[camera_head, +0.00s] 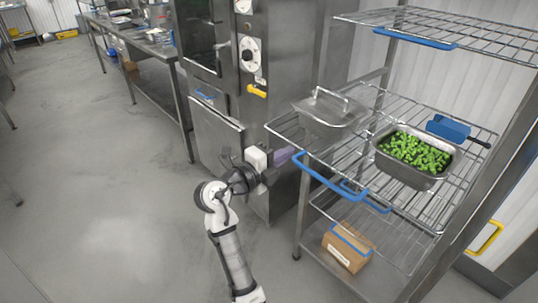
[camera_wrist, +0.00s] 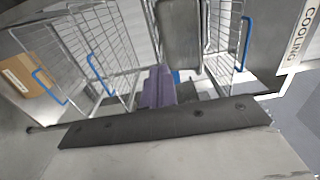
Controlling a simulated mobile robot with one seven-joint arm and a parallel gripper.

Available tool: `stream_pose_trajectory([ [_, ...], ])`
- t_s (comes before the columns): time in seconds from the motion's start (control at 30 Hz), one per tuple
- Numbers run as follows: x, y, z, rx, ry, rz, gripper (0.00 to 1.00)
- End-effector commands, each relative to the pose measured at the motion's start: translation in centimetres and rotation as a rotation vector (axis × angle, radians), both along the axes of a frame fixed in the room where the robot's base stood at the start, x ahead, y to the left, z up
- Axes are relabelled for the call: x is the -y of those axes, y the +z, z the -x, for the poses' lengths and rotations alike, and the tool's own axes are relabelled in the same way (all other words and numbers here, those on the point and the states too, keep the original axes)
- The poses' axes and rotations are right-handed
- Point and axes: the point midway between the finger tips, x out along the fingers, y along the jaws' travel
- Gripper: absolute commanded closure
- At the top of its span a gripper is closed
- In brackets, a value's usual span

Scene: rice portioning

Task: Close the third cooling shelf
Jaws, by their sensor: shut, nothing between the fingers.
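The cooling rack has several wire shelves with blue front handles. A middle wire shelf (camera_head: 283,125) sticks out to the left past the others. Its long blue handle (camera_head: 330,178) runs along its front edge. A lower shelf handle (camera_head: 365,197) sits further back beneath it. I cannot tell for certain which shelf counts as third. My gripper (camera_head: 290,156), with purple fingers, is shut and empty beside the handle's left end; I cannot tell if they touch. In the wrist view the shut purple fingers (camera_wrist: 158,82) point at the rack, between blue handles (camera_wrist: 99,74) (camera_wrist: 246,43).
A lidded metal pan (camera_head: 330,108) and a pan of green vegetables (camera_head: 422,182) stand on the rack, near a blue scoop (camera_head: 448,128). A cardboard box (camera_head: 346,248) sits low down. A steel oven (camera_head: 236,100) stands left of the rack. The floor (camera_head: 100,200) at left is clear.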

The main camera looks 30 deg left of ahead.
Motion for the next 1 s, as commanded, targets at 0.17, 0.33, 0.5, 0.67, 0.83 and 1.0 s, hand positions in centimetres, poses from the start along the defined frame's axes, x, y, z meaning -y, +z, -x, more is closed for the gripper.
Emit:
stream_pose_trajectory([
  [0.17,0.4,0.1,-1.2,0.000,-0.001,0.001,1.00],
  [0.33,0.5,-0.1,-1.3,0.001,0.001,0.000,1.00],
  [0.5,0.5,-0.1,-1.3,0.001,0.001,0.000,1.00],
  [0.67,0.6,-0.2,-1.7,0.001,0.000,-0.001,1.00],
  [0.83,1.2,-0.6,-3.4,0.003,-0.001,-0.001,1.00],
  [1.0,2.5,-0.8,-6.7,0.004,-0.003,-0.003,1.00],
])
